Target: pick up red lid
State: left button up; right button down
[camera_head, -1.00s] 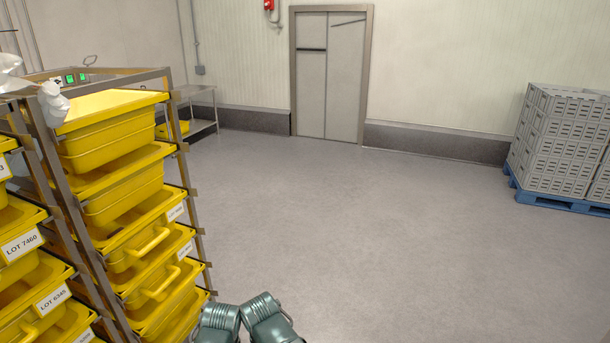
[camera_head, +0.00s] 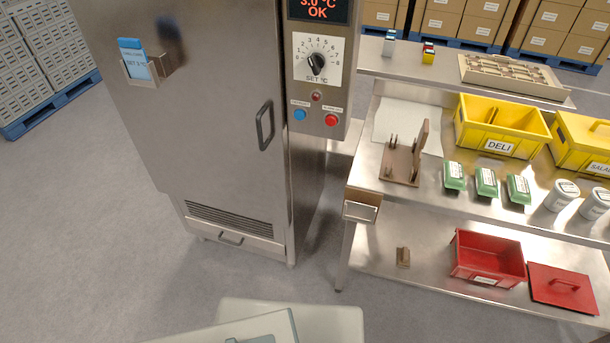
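The red lid (camera_head: 552,296) lies flat on the lower steel shelf at the right of the head view. It is a square plate with a raised handle on top. It lies just right of an open red bin (camera_head: 487,262), which has a white label on its front. Neither of my grippers shows in this view, so their state is hidden.
A steel cabinet (camera_head: 205,130) with dial and buttons stands left of the steel table. The upper shelf (camera_head: 365,172) holds a wooden stand (camera_head: 404,160), green-lidded tubs (camera_head: 486,182), white jars and a yellow DELI bin (camera_head: 500,128).

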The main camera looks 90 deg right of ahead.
aim_at(562, 288)
jog(key=z, duration=0.4)
jog(key=l+z, duration=0.1)
jog(key=z, duration=0.3)
jog(key=i+z, duration=0.1)
jog(key=z, duration=0.7)
jog(key=l+z, duration=0.1)
jog(key=z, duration=0.3)
jog(key=j+z, duration=0.1)
jog(key=z, duration=1.95)
jog(key=l+z, duration=0.15)
jog(key=z, duration=0.3)
jog(key=k+l+z, duration=0.1)
jog(key=z, duration=0.4)
jog(key=i+l, duration=0.05)
jog(key=l, duration=0.05)
